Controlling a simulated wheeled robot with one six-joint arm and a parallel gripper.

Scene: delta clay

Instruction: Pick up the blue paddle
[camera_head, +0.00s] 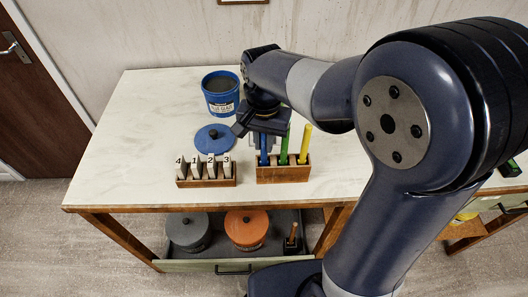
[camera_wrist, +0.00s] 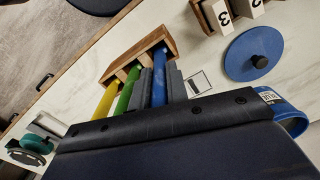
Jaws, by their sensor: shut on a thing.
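The blue paddle (camera_head: 263,150) stands upright at the left end of a wooden rack (camera_head: 284,174), its lower end inside the rack. A green paddle (camera_head: 284,148) and a yellow paddle (camera_head: 304,145) stand to its right. My gripper (camera_head: 261,130) reaches down over the rack and hides the top of the blue paddle. In the wrist view my grey fingers (camera_wrist: 160,82) lie on both sides of the blue paddle (camera_wrist: 159,88), shut on it. The paddle's far end is hidden by the gripper body there.
A blue tub (camera_head: 221,104) stands behind, with a round blue lid (camera_head: 214,139) in front of it. A second rack with numbered tags (camera_head: 206,182) stands close on the left. Grey and orange lidded pots (camera_head: 246,228) sit on the shelf below. The table's left side is clear.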

